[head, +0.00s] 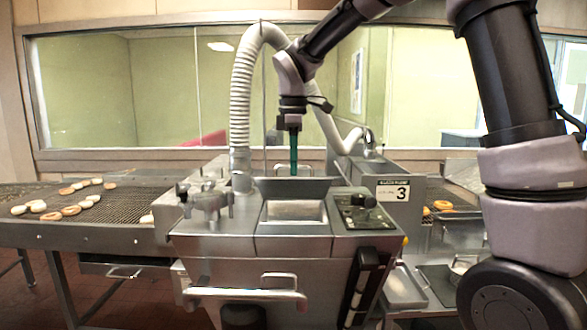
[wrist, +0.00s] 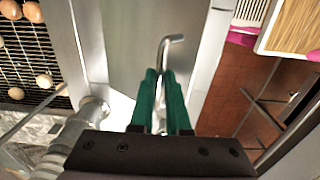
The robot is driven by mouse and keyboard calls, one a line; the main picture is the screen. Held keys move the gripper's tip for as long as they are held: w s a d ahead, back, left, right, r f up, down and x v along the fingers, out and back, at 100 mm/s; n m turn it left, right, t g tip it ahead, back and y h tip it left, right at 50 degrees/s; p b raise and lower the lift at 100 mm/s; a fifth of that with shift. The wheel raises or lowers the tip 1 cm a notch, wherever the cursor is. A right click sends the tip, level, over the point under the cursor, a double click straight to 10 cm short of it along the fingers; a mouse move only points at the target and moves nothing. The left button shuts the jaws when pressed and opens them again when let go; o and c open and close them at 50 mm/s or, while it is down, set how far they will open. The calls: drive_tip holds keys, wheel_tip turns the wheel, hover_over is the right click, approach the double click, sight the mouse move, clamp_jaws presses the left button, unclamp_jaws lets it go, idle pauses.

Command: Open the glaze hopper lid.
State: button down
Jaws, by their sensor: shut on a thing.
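The glaze machine stands in the middle of the head view, with a rectangular metal well (head: 293,211) in its top. Behind the well rises a sloped metal panel (head: 292,187); I cannot tell whether it is the hopper lid. A metal handle (head: 308,168) shows just behind the panel's top edge. My gripper (head: 294,172) points straight down there, its green fingertips partly hidden by the panel. In the wrist view, my gripper (wrist: 161,77) is shut on the bent metal handle (wrist: 173,38), over a smooth grey metal surface (wrist: 130,45). The lid's angle is unclear.
A mesh conveyor (head: 110,205) with several doughnuts lies at left. A ribbed hose (head: 240,110) arches close beside my gripper. A valve fitting (head: 208,198) and a control panel (head: 364,213) flank the well. A window stands behind.

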drive_tip(key=w+r, duration=0.4)
drive_tip(key=w, duration=0.8)
drive_tip(key=shift+d, duration=0.25)
idle(1.0)
drive_tip(key=shift+w+f, duration=0.2)
drive_tip(key=shift+w, duration=0.7)
drive_tip(key=shift+w+f, duration=0.25)
drive_tip(key=shift+w, duration=0.6)
drive_tip(key=shift+w+f, duration=0.2)
drive_tip(key=shift+w, duration=0.7)
drive_tip(key=c, duration=0.7)
unclamp_jaws()
drive_tip(key=shift+d, duration=0.1)
drive_tip(key=shift+r, duration=0.1)
